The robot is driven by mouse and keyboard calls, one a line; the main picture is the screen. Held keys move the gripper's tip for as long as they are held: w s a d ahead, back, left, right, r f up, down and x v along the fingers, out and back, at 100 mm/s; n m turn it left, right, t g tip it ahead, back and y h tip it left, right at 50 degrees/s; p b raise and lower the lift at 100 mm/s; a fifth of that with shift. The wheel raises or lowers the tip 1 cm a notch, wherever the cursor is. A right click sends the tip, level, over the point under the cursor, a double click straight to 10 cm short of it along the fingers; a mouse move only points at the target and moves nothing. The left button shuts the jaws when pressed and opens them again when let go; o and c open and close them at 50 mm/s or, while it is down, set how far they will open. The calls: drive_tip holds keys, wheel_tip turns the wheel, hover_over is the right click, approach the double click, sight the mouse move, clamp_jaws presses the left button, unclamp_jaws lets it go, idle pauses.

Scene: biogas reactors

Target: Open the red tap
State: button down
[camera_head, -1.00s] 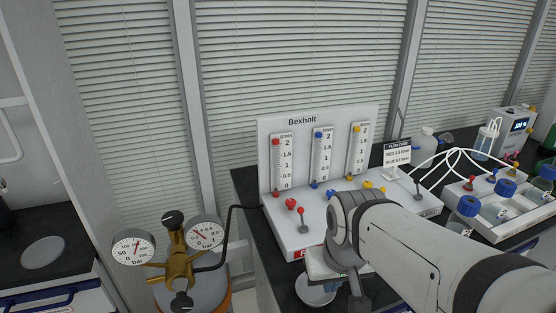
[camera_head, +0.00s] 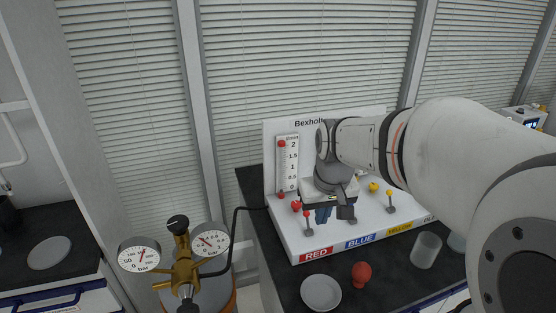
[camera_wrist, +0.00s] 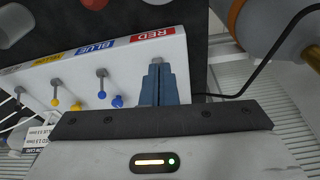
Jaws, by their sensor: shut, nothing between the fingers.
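The red tap (camera_head: 307,219) is a small grey lever with a red ball on top, on the white sloped panel above the RED label. In the head view its lever stands with the ball up. My gripper (camera_head: 323,216), with blue fingers, is close beside it on the right, over the panel. In the wrist view the fingers (camera_wrist: 158,84) are shut together with nothing between them. A grey lever end (camera_wrist: 156,61) shows at their tips near the RED label; its ball is hidden. I cannot tell whether the fingers touch it.
The blue tap (camera_wrist: 103,86) and yellow tap (camera_head: 390,200) stand along the panel. A red knob (camera_head: 296,206) sits behind the red tap. A white dish (camera_head: 320,292), a red object (camera_head: 361,274) and a clear beaker (camera_head: 426,250) are on the bench in front. Gauges (camera_head: 140,256) stand left.

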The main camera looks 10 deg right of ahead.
drive_tip(key=w+a+n+p, duration=0.1)
drive_tip(key=w+p, duration=0.1)
drive_tip(key=w, duration=1.5)
drive_tip(key=shift+f+p, duration=0.3)
drive_tip(key=shift+f, duration=0.05)
drive_tip(key=f, duration=0.3)
drive_tip(key=w+f+p, duration=0.1)
drive_tip(key=f, duration=0.5)
drive_tip(key=shift+w+a+f, duration=0.15)
drive_tip(key=shift+w, duration=0.1)
drive_tip(key=shift+s+f+p, duration=0.15)
drive_tip(key=shift+s+p, duration=0.1)
drive_tip(key=shift+p, duration=0.15)
drive_tip(key=s, duration=0.3)
drive_tip(key=shift+d+r+p, duration=0.3)
drive_tip(key=shift+d, duration=0.05)
drive_tip(key=shift+s+f, duration=0.1)
drive_tip(key=shift+f, duration=0.05)
